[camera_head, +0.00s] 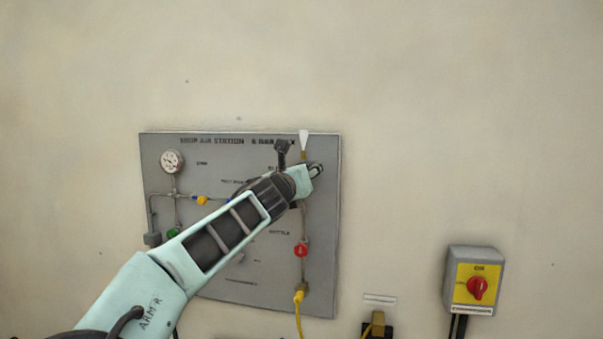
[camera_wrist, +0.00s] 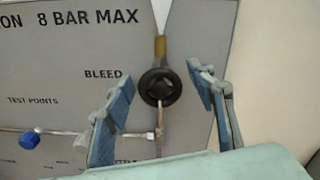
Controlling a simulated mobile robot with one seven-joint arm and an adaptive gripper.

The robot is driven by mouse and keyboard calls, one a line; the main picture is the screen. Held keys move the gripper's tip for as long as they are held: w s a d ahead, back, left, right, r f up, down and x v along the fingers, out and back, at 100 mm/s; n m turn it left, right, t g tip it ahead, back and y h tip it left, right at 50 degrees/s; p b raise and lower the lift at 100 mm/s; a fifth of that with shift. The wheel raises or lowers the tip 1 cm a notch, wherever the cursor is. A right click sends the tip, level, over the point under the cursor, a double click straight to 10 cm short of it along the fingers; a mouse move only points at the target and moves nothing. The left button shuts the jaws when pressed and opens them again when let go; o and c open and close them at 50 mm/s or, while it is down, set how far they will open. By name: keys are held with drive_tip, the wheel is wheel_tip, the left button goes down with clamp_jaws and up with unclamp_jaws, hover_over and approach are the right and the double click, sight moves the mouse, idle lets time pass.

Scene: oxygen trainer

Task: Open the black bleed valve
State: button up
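The black bleed valve (camera_wrist: 160,87) is a round black knob below a brass fitting, right of the word BLEED in the wrist view. A thin pipe runs down from it. In the head view my arm and gripper hide it. My gripper (camera_wrist: 159,76) is open, with blue-padded fingers to the left and right of the knob and a visible gap on each side. Nothing is held between them. In the head view my gripper (camera_head: 312,172) is at the upper right of the grey panel (camera_head: 320,290).
A white cone (camera_head: 304,140) sits above the valve. The panel also bears a gauge (camera_head: 172,161), a yellow knob (camera_head: 202,200), a green knob (camera_head: 173,232) and a red valve (camera_head: 301,250). A blue knob (camera_wrist: 30,140) shows at left. A red-and-yellow switch box (camera_head: 477,285) is at right.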

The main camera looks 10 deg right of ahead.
drive_tip(key=v, duration=1.2)
idle(0.3)
